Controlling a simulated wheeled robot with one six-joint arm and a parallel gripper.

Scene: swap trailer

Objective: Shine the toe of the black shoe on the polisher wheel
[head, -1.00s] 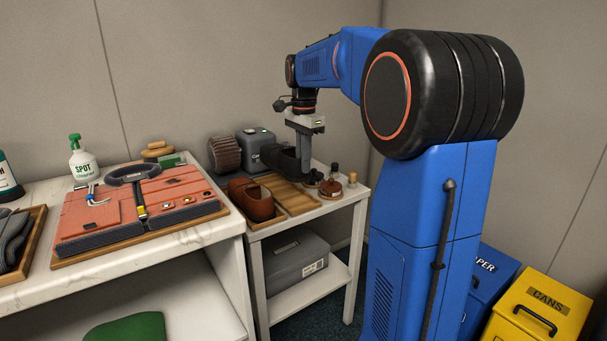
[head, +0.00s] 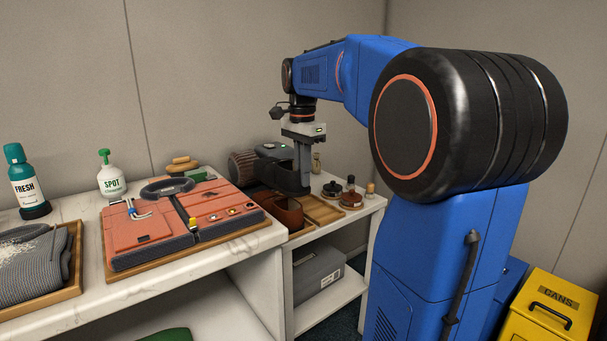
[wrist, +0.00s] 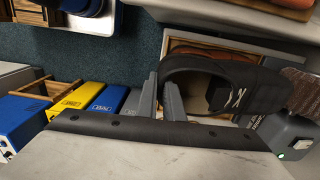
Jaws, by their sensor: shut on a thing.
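My gripper (head: 305,186) is shut on the black shoe (head: 272,173) and holds it above the small side table. In the wrist view the fingers (wrist: 168,98) grip the heel end of the black shoe (wrist: 262,98), and the toe points right. The brown bristly polisher wheel (head: 240,166) is at the toe; it also shows in the wrist view (wrist: 303,92). The toe is at or very near the wheel; I cannot tell whether they touch. The grey polisher body (head: 274,151) stands behind the shoe, with a green light on it in the wrist view.
A brown shoe (head: 283,211) sits on the side table below the black shoe. A wooden tray (head: 322,212), polish tins (head: 332,189) and small bottles are to the right.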

